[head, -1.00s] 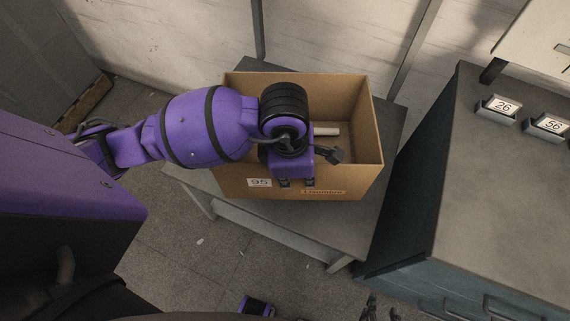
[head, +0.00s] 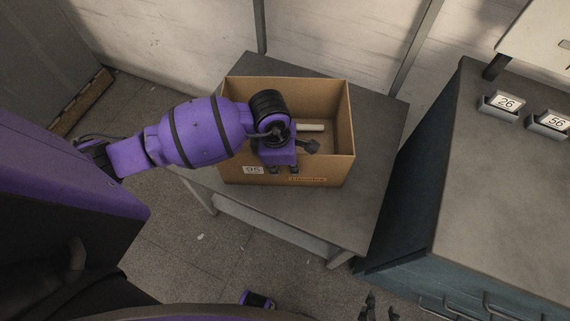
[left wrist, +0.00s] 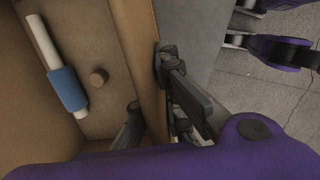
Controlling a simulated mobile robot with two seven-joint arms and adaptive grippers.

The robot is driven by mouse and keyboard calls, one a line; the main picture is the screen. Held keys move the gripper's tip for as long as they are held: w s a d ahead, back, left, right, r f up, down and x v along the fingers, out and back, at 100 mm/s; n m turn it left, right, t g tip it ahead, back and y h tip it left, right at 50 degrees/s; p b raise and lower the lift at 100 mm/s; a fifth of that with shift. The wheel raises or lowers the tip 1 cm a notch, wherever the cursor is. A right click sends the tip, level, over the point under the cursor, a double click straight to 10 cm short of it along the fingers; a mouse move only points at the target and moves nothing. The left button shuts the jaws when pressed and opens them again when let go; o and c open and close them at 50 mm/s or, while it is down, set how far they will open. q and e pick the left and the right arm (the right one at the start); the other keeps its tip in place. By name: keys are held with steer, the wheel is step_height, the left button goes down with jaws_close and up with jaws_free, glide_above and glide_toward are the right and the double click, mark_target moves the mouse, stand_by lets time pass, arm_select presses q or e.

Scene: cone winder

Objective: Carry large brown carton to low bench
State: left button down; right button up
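The large brown carton (head: 328,172), open on top and labelled 95, is over the grey low bench (head: 375,110) and looks upright. It seems to rest on the bench top, but I cannot rule out a small gap. My left gripper (head: 283,168) is at the carton's near wall. In the left wrist view its fingers (left wrist: 148,92) straddle this wall (left wrist: 150,125), one inside and one outside, and look closed on it. My right gripper (head: 380,308) is low in the head view, empty, its dark fingers apart, away from the carton.
A dark cabinet (head: 490,190) with number tags 26 and 56 stands close on the bench's right. A wall is behind. Bare bench top shows right of the carton.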

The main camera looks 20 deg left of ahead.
arm_select(q)
steer(key=c, duration=2.4)
jaws_free()
steer(key=shift+f, duration=0.15)
steer(key=o, duration=0.4)
steer(key=r, duration=0.8)
steer(key=a+r, duration=0.1)
steer(key=r, duration=0.3)
steer(key=shift+s+a+r, duration=0.1)
steer(key=shift+s+r, duration=0.1)
steer(key=shift+s, duration=0.2)
